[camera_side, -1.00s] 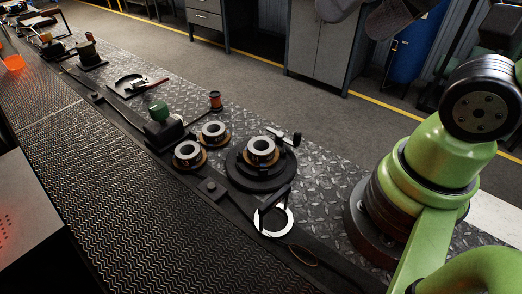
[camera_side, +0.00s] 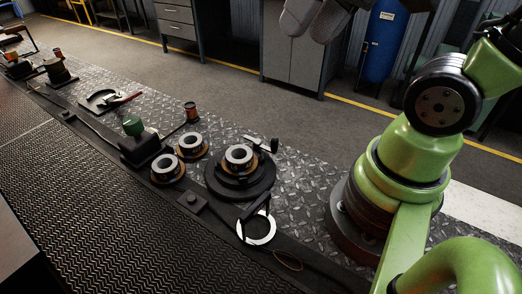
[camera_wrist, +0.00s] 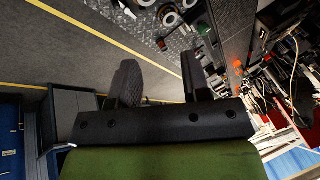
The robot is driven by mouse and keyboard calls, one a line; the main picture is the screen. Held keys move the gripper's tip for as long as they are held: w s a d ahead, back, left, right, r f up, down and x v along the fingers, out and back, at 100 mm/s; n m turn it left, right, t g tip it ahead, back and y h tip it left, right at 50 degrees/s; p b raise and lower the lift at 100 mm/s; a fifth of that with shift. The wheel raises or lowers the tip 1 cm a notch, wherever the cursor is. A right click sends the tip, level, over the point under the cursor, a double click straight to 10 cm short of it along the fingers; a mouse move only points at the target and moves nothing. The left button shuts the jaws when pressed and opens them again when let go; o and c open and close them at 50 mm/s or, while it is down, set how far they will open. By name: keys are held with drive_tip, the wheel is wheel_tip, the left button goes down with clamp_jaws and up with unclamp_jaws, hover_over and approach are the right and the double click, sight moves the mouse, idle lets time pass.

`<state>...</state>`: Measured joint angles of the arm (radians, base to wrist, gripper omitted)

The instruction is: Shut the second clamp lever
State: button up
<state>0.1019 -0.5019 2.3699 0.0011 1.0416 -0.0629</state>
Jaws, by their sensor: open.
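A round black mould fixture (camera_side: 221,187) with a pale steel ring (camera_side: 239,157) on top sits on the diamond-plate bench in the side view. One clamp lever (camera_side: 262,144), with a dark knob, lies at its far right edge. Another dark lever (camera_side: 254,208) stands tilted up at its near edge, just above a white ring (camera_side: 257,230). I cannot tell which lever counts as the second. My gripper (camera_wrist: 158,72) is open and empty in the wrist view. Its grey fingers (camera_side: 300,17) hang at the top edge in the side view, well apart from the fixture.
Two smaller ringed parts (camera_side: 191,144) (camera_side: 167,167) stand left of the fixture. A textured dark belt (camera_side: 130,235) runs along the near side.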

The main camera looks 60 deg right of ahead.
drive_tip(key=w+d+f+m+g+y, duration=0.2)
drive_tip(key=w+d+f+m+g, duration=0.1)
drive_tip(key=w+d+f+g, duration=0.15)
drive_tip(key=m+t+y, duration=0.3)
drive_tip(key=m+y, duration=0.9)
drive_tip(key=y, duration=0.2)
approach(277, 138)
drive_tip(key=a, duration=0.3)
drive_tip(key=shift+g, duration=0.25)
drive_tip(key=a, duration=0.3)
drive_tip(key=w+a, duration=0.1)
drive_tip(key=a, duration=0.2)
drive_tip(key=w+a, duration=0.1)
drive_tip(key=a, duration=0.2)
drive_tip(key=shift+w+f, duration=0.1)
drive_tip(key=shift+w, duration=0.15)
drive_tip(key=shift+n, duration=0.3)
clamp_jaws()
